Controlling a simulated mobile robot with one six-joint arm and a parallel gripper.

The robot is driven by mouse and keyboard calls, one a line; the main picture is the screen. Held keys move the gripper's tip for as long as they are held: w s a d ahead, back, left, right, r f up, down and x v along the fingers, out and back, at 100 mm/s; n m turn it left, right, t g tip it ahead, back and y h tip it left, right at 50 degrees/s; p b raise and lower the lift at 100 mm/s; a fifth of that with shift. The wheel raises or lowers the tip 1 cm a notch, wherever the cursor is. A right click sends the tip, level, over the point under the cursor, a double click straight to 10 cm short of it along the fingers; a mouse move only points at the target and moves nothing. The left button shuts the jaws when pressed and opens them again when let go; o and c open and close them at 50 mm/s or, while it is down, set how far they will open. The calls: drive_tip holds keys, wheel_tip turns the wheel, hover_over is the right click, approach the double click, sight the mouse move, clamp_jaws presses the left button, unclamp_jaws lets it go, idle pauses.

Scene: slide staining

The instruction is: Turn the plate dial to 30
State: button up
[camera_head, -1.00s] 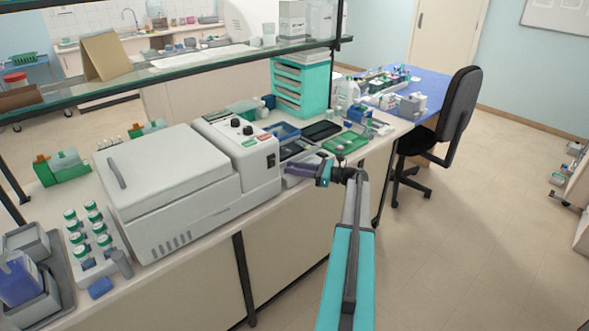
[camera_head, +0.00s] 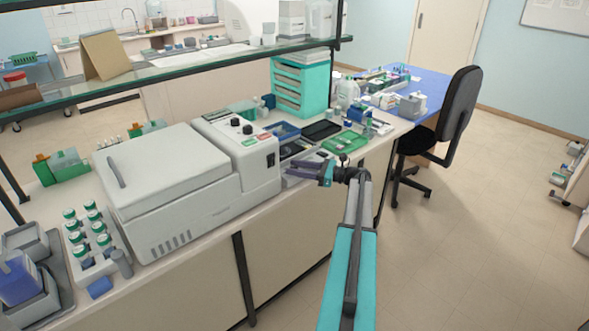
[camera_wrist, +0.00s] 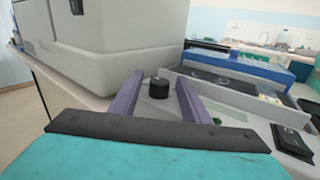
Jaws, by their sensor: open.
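The plate dial appears to be the short round black knob (camera_wrist: 158,88) on a pale grey device, upright in the middle of the wrist view. My gripper (camera_wrist: 160,80) is open, with one purple finger on each side of the knob and a gap on both sides. The fingers look apart from it. No dial numbers can be read. In the head view my gripper (camera_head: 300,169) is at the bench's front edge over the pale grey plate (camera_head: 295,181), just right of the large machine. The knob is not discernible there.
The large grey-white machine (camera_head: 170,185) stands close on the left; its wall (camera_wrist: 120,50) rises beside my gripper in the wrist view. A blue tray (camera_head: 284,131), a black tray (camera_head: 321,130) and a green tray (camera_head: 344,142) lie behind. A chair (camera_head: 450,125) stands at the right.

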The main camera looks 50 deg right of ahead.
drive_tip(key=b+v, duration=0.3)
drive_tip(key=v, duration=0.9)
drive_tip(key=shift+s, duration=0.35)
drive_tip(key=shift+d, duration=0.15)
